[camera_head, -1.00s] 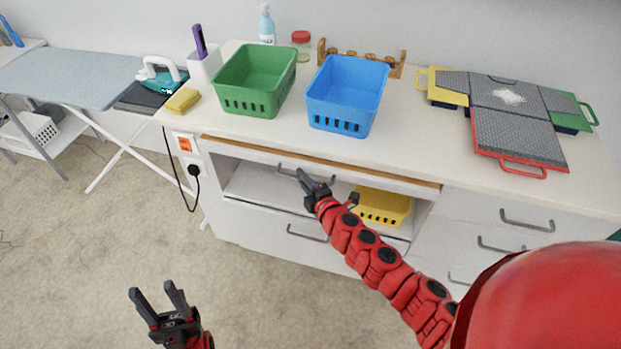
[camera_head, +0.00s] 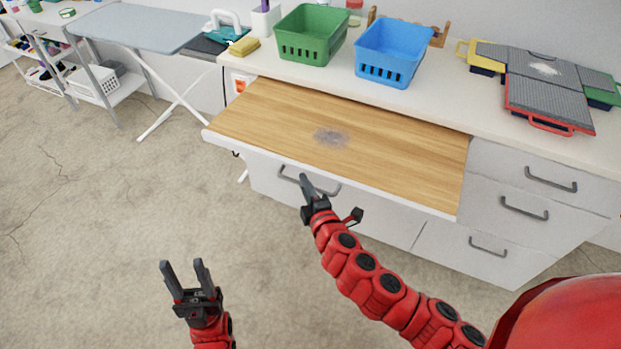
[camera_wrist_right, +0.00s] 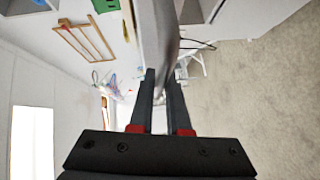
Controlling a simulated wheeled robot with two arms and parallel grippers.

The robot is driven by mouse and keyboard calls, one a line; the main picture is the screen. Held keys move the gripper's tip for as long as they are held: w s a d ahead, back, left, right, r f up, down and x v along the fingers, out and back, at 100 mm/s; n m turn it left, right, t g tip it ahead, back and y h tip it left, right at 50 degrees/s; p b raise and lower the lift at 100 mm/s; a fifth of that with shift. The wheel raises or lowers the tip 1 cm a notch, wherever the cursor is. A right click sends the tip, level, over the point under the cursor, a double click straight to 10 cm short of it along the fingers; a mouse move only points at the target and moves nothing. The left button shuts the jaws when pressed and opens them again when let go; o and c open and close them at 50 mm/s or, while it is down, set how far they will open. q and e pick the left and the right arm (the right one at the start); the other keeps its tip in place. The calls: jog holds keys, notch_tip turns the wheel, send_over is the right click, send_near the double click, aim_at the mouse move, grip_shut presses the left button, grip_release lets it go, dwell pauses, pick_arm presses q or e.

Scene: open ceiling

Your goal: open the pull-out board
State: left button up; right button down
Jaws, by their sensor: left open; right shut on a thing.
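The pull-out board (camera_head: 400,150) is drawn far out from under the worktop. Its wooden top is bare except for a grey dusty patch (camera_head: 331,138) near the middle. My left gripper (camera_head: 183,265) is open and empty, low over the bare floor, apart from the board.
The worktop (camera_head: 440,105) bears a green basket (camera_head: 308,47), a blue basket (camera_head: 385,66), a yellow sponge (camera_head: 244,46) and grey panels (camera_head: 545,95). Drawers (camera_head: 525,210) stand at the right. An ironing board (camera_head: 150,30) is at the left. The floor in front (camera_head: 110,230) is clear.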

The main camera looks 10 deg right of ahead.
jog(key=shift+s+a, duration=0.4)
jog(key=shift+s, duration=0.25)
jog(key=c, duration=0.9)
grip_release()
jog(key=shift+p+v, duration=2.55)
jog(key=shift+v, duration=6.1)
jog(key=shift+a, duration=0.15)
